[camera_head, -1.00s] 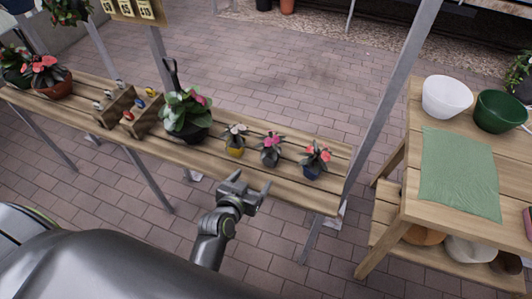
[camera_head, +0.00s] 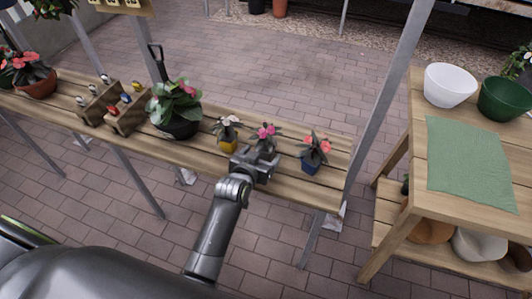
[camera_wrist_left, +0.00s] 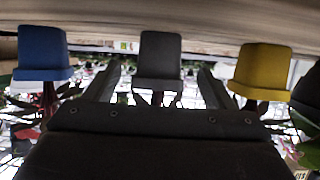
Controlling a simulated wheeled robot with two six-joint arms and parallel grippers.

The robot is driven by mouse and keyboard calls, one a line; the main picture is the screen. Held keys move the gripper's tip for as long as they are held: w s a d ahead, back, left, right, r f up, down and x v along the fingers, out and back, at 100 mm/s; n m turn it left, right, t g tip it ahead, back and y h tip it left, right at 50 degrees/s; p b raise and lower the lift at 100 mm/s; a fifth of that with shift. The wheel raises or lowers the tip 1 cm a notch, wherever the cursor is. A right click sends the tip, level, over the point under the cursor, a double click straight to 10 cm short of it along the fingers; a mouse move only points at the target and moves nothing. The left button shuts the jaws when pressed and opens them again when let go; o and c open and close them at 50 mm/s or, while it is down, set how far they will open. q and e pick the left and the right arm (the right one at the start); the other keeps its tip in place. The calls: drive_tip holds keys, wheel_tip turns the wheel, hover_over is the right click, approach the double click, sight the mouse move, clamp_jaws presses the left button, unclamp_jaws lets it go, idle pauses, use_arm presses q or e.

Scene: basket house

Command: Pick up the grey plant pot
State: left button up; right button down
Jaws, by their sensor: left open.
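The grey plant pot (camera_wrist_left: 160,58) shows upside down in the middle of the left wrist view, in line with the gap between my open fingers. There is space on both sides of it and neither finger visibly touches it. In the head view its pink-flowered plant (camera_head: 267,131) stands on the wooden bench, and the pot itself is mostly hidden behind my gripper. My left gripper (camera_head: 257,156) is open and empty at the bench's front edge, right in front of this plant. My right gripper is not in view.
A yellow pot (camera_head: 229,145) and a blue pot (camera_head: 310,167) stand close on either side. A large dark pot (camera_head: 178,127) and wooden holders are further left on the bench (camera_head: 335,190). A metal post (camera_head: 385,100) rises at the bench's right end.

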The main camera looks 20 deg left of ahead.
sight(263, 155)
use_arm(q)
drive_tip(key=b+x, duration=0.2)
drive_tip(key=x, duration=0.1)
drive_tip(key=shift+f+b, duration=0.2)
drive_tip(key=shift+b, duration=0.1)
drive_tip(key=shift+w+d+b, duration=0.1)
drive_tip(key=shift+w+b, duration=0.25)
drive_tip(key=shift+w, duration=0.15)
drive_tip(key=shift+c, duration=0.5)
drive_tip(key=c, duration=1)
drive_tip(key=shift+r, duration=0.1)
